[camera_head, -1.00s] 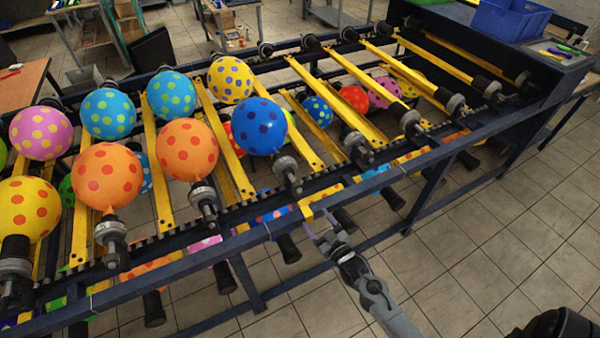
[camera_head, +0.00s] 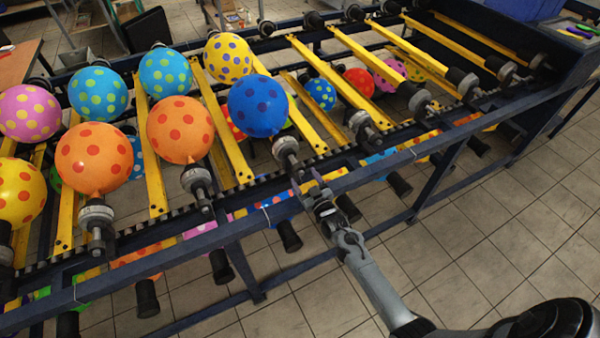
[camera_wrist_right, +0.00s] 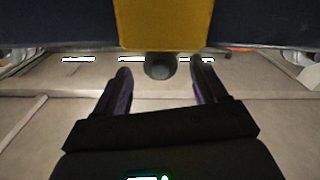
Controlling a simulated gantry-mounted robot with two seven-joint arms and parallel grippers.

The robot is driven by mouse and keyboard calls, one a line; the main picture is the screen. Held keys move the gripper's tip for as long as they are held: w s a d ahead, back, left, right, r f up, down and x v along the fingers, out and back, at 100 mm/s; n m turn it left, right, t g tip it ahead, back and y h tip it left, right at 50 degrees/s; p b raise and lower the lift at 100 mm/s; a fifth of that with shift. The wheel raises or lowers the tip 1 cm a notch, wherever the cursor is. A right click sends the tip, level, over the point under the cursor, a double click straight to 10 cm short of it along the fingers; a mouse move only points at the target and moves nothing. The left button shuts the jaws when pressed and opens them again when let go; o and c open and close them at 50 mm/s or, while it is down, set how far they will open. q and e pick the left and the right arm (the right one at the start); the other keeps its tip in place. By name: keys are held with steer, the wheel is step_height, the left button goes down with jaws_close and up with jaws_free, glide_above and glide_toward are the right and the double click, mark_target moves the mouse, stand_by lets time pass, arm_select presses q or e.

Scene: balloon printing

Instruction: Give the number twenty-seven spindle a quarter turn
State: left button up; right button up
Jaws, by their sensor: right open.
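Several grey-and-black spindles line the near rail of the rack, and I can read no number on any, so I cannot tell which is twenty-seven. The spindle (camera_head: 286,147) nearest my right gripper carries a dark blue spotted balloon (camera_head: 258,106). My right gripper (camera_head: 308,186) is open and empty, just in front of the near rail and below that spindle. In the right wrist view its two fingers (camera_wrist_right: 160,84) are spread apart. A dark round end (camera_wrist_right: 160,66) shows beyond and between the fingertips, under a yellow bar (camera_wrist_right: 164,22). My left gripper is out of view.
A dark blue near rail (camera_head: 210,237) runs across the rack. Balloons on spindles, such as an orange one (camera_head: 180,130), fill the left part. Upper spindles on the right, such as this one (camera_head: 366,128), are bare. The tiled floor (camera_head: 480,230) in front is open.

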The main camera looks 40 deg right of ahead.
mark_target(300, 172)
steer(key=shift+x, duration=2)
steer(key=c, duration=1)
